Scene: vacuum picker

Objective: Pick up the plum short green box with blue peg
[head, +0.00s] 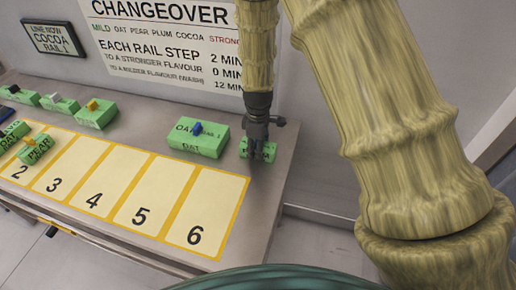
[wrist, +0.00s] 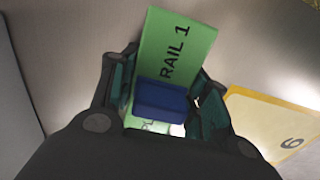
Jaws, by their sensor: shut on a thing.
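A short green box with a blue peg (wrist: 178,48) is between the fingers of my gripper (wrist: 165,100) in the wrist view. Its top reads "RAIL 1", and the blue peg (wrist: 162,98) stands between the fingers. In the head view my gripper (head: 257,146) points down over this green box (head: 244,149) near the table's right end. The gripper is shut on the box. The fingers hide most of its front label, so the flavour word cannot be read. I cannot tell whether the box touches the table.
A larger green OAT box with a blue peg (head: 185,141) stands just left of my gripper. Several green boxes stand farther left. Numbered yellow slots (head: 205,217) run along the table (head: 262,182); slots 3 to 6 look empty. A wall sign (head: 165,50) is behind.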

